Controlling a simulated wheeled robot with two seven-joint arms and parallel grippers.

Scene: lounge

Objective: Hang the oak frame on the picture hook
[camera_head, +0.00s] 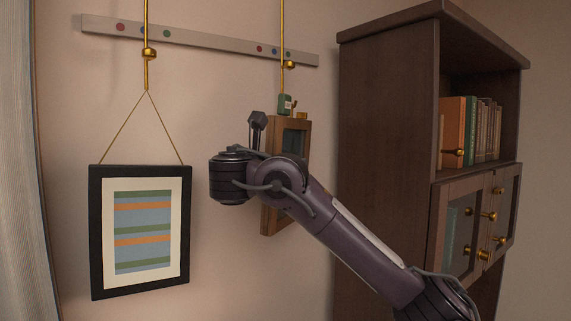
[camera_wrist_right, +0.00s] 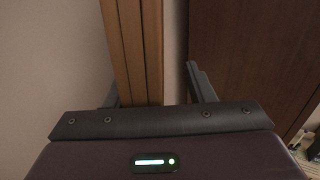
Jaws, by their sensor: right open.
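The oak frame (camera_head: 272,221) is against the wall at the middle of the head view, below the right gold rod (camera_head: 282,45). My right arm hides much of it. A green piece with a white mark (camera_head: 285,105) is at the rod's lower end, just above the frame; whether the frame hangs from it I cannot tell. In the wrist view the oak frame's edge (camera_wrist_right: 132,50) stands upright between the fingers of my right gripper (camera_wrist_right: 152,82), nearer the left finger. The gripper is open, with a gap on the right finger's side. My left gripper is out of view.
A black-framed striped picture (camera_head: 141,232) hangs by a cord from the left gold rod (camera_head: 146,45). A rail with coloured dots (camera_head: 200,38) runs along the wall. A dark bookcase (camera_head: 385,150) with glass doors stands close on the right; a curtain (camera_head: 22,160) is at the left.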

